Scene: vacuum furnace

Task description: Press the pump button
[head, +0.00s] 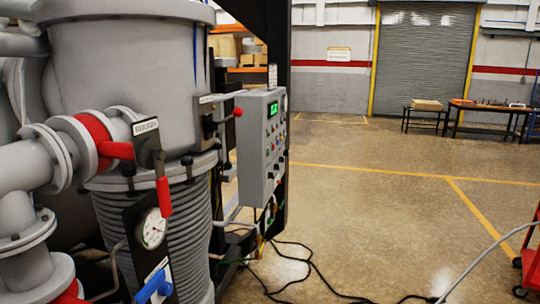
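A grey control box (250,150) stands near the middle of the head view, beside the large grey furnace vessel (125,75). Its panel faces right and is seen at a steep angle. The panel has a lit green display (272,110) near the top and several small coloured buttons and knobs below it. They are too small to tell which one is the pump button. Neither of my grippers is in view.
A red-handled valve (163,195), a round gauge (152,229) and a blue handle (155,286) are at the left. Black cables (300,262) lie on the floor below the box. A red cart (530,262) is at the right edge. The middle floor is open.

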